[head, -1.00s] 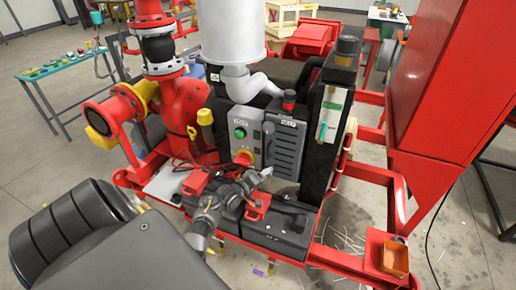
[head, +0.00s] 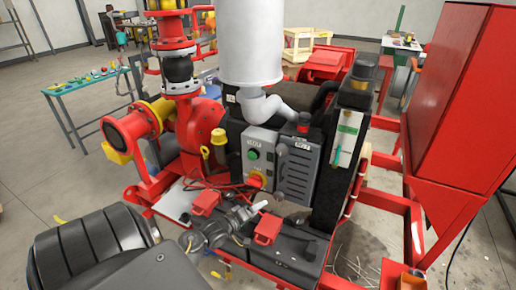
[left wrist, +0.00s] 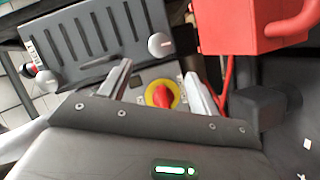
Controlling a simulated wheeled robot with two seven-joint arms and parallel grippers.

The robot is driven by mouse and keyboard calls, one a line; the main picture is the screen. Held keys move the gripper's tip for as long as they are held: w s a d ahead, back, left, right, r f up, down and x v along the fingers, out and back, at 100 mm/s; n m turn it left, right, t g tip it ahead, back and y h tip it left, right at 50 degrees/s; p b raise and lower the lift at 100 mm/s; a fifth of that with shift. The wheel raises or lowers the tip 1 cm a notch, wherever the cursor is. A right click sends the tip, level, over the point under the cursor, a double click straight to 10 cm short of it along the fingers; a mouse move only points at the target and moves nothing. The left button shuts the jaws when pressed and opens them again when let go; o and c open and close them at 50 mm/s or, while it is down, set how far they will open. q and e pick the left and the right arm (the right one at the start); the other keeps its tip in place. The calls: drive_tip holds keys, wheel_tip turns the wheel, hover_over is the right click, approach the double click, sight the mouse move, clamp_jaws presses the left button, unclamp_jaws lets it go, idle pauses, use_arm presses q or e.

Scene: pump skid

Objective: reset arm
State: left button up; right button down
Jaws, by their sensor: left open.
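My left gripper (head: 255,210) comes in from the lower left in the head view, open with nothing seen between its fingers. It is over the black battery box (head: 290,262), below and in front of the grey control panel (head: 262,160). The panel carries a green button (head: 253,154) and a red knob on a yellow plate (head: 256,180). In the left wrist view the two fingers (left wrist: 160,82) are spread apart, and the red knob (left wrist: 160,96) shows between them, farther off. I cannot see any contact. My right gripper is not in view.
Red covers (head: 205,202) and (head: 267,231) and red cables lie close around the gripper. A white cylinder (head: 250,45) rises behind the panel. A red pipe and yellow valve parts (head: 118,152) stand left, a tall red cabinet (head: 465,110) right. Open floor shows at left.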

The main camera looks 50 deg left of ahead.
use_arm(q)
drive_tip(key=shift+d, duration=0.1)
drive_tip(key=d+m+g, duration=0.1)
drive_tip(key=s+d+f+m+g, duration=0.1)
drive_tip(key=d, duration=0.1)
drive_tip(key=s+d+f+m+g, duration=0.1)
drive_tip(key=m, duration=0.1)
drive_tip(key=shift+s+d+f, duration=0.1)
drive_tip(key=shift+s+d, duration=0.1)
drive_tip(key=s+d+r+m+g, duration=0.1)
drive_tip(key=s+d+m+g, duration=0.4)
drive_tip(key=s+d, duration=0.5)
drive_tip(key=s+d+r+m+g, duration=0.1)
drive_tip(key=s+d+m+g, duration=0.3)
drive_tip(key=s+d+m, duration=0.55)
drive_tip(key=s+a+f+n+g+b, duration=0.1)
drive_tip(key=s+f+n+b, duration=0.15)
drive_tip(key=f, duration=1.25)
drive_tip(key=s+a+f+n+g+b, duration=0.1)
drive_tip(key=f+b, duration=0.2)
drive_tip(key=f, duration=1.2)
drive_tip(key=s+a+f+b, duration=0.1)
drive_tip(key=s+f+b, duration=0.1)
drive_tip(key=s+f, duration=0.6)
drive_tip(key=s+a+f+g+b, duration=0.1)
drive_tip(key=s+a+f+b, duration=0.1)
drive_tip(key=s+f, duration=0.6)
wheel_tip(320, 180, down, 5)
drive_tip(key=shift+s, duration=0.4)
